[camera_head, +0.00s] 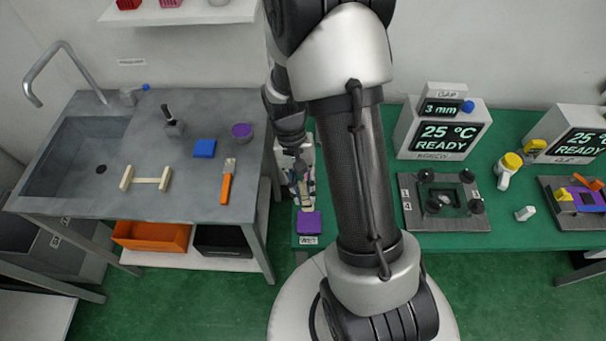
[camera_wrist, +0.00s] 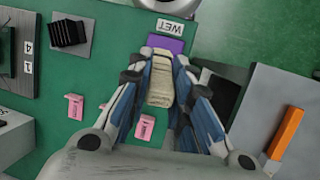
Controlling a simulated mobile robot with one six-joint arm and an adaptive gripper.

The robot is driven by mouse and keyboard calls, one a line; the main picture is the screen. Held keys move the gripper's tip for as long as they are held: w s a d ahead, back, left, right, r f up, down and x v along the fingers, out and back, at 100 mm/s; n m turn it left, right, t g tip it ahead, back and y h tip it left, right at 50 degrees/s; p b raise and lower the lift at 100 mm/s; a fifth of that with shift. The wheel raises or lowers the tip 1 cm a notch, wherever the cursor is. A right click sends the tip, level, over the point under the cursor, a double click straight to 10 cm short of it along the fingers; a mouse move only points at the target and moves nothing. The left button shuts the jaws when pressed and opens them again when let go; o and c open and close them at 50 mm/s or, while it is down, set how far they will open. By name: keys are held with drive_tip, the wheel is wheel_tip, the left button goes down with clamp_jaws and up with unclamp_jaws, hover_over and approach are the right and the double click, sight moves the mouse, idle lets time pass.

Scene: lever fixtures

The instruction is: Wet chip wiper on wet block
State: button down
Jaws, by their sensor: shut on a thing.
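The wet block is a purple block (camera_head: 309,222) behind the WET label at the left end of the green table. It also shows in the wrist view (camera_wrist: 166,44), just beyond my fingertips. My gripper (camera_wrist: 160,72) is shut on the chip wiper, a beige, rounded piece (camera_wrist: 160,88). In the wrist view its far end overlaps the near edge of the purple block; I cannot tell whether they touch. In the head view my gripper (camera_head: 303,188) is just behind the block, and my arm hides part of the table.
Two pink labelled pieces (camera_wrist: 75,106) (camera_wrist: 145,127) lie near my gripper. The grey sink bench (camera_head: 190,195) stands left, with an orange-handled scraper (camera_head: 227,184), a blue block (camera_head: 205,148) and a purple round pot (camera_head: 242,130). A fixture plate (camera_head: 412,216) lies right of my arm.

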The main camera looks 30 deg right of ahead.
drive_tip(key=shift+s+f+b, duration=0.15)
drive_tip(key=shift+f+b, duration=0.25)
drive_tip(key=shift+f, duration=0.1)
wheel_tip(320, 180, down, 5)
drive_tip(key=b, duration=0.4)
drive_tip(key=shift+d, duration=0.1)
drive_tip(key=shift+f+b, duration=0.3)
drive_tip(key=shift+f, duration=0.2)
idle(1.5)
wheel_tip(320, 180, up, 7)
drive_tip(key=p, duration=0.6)
drive_tip(key=shift+r, duration=0.1)
idle(0.6)
